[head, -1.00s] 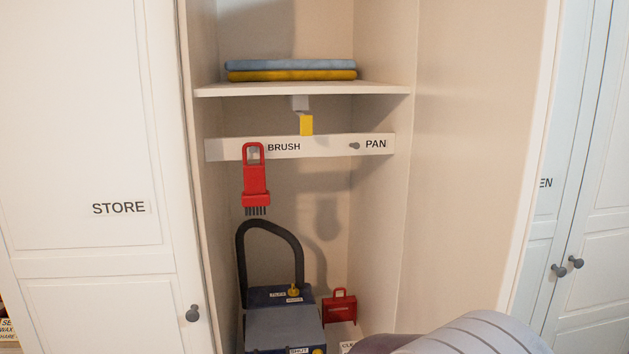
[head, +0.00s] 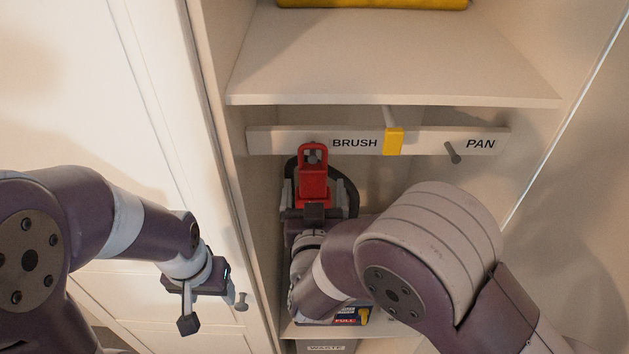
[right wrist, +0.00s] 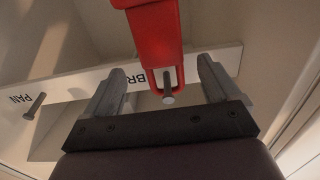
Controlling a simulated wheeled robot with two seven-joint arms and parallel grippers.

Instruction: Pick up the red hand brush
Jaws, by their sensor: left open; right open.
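The red hand brush (head: 314,182) hangs by its looped handle on a peg under the left end of the labelled rail, beside the word BRUSH. In the right wrist view the brush (right wrist: 154,38) shows its handle loop around the grey peg (right wrist: 168,88). My right gripper (head: 317,198) is open, with one finger on each side of the brush. In the right wrist view its fingers (right wrist: 160,85) stand apart from the handle, with gaps on both sides. The brush's lower end is hidden in the head view. My left gripper (head: 187,322) is open and empty, left of the cupboard opening.
The rail (head: 430,141) carries a free PAN peg (head: 453,152) and a yellow piece (head: 393,141). A shelf (head: 390,60) with a yellow folded cloth (head: 375,3) is above. The cupboard's left side wall is close to the brush. A dark machine stands behind my right arm.

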